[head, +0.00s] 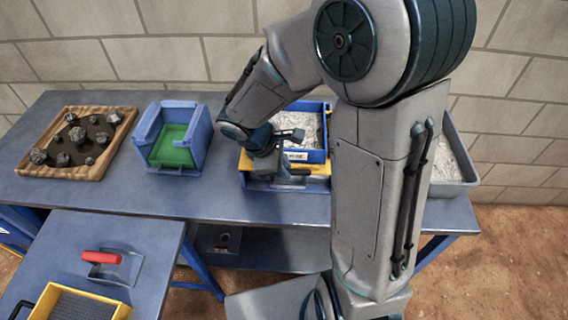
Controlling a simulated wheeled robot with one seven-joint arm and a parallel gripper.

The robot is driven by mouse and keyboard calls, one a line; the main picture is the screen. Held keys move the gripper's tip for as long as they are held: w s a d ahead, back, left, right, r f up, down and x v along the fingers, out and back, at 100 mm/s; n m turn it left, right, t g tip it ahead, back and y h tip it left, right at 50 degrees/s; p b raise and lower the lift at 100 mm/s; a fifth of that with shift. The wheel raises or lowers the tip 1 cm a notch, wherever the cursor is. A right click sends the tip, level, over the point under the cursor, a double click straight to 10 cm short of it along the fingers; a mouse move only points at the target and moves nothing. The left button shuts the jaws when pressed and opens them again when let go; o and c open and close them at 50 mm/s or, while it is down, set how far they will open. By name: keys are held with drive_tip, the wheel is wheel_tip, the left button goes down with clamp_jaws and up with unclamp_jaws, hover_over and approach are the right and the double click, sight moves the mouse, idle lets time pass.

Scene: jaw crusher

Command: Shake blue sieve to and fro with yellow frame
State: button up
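The blue sieve (318,156) holds pale grey crushed material and sits over the yellow frame (319,169) on the back bench, right of centre. My gripper (292,173) is at the front side of the sieve and frame, pointing down close to the blue front wall. My wrist and forearm cover the left part of the sieve. The fingertips are small and dark, and I cannot tell whether they are closed on the sieve's front or only beside it.
A wooden tray of rocks (103,113) and a blue box with a green floor (198,135) stand left. A grey tub (460,181) is right, partly behind my arm. Bare bench (215,196) separates box and sieve.

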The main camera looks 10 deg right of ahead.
drive_tip(key=o, duration=0.3)
drive_tip(key=v, duration=1.4)
drive_tip(key=shift+f+b, duration=0.35)
drive_tip(key=shift+b, duration=0.8)
drive_tip(key=shift+r+b, duration=0.2)
drive_tip(key=shift+b, duration=0.6)
drive_tip(key=x, duration=1.3)
drive_tip(key=shift+d+f, duration=0.2)
drive_tip(key=shift+f, duration=0.1)
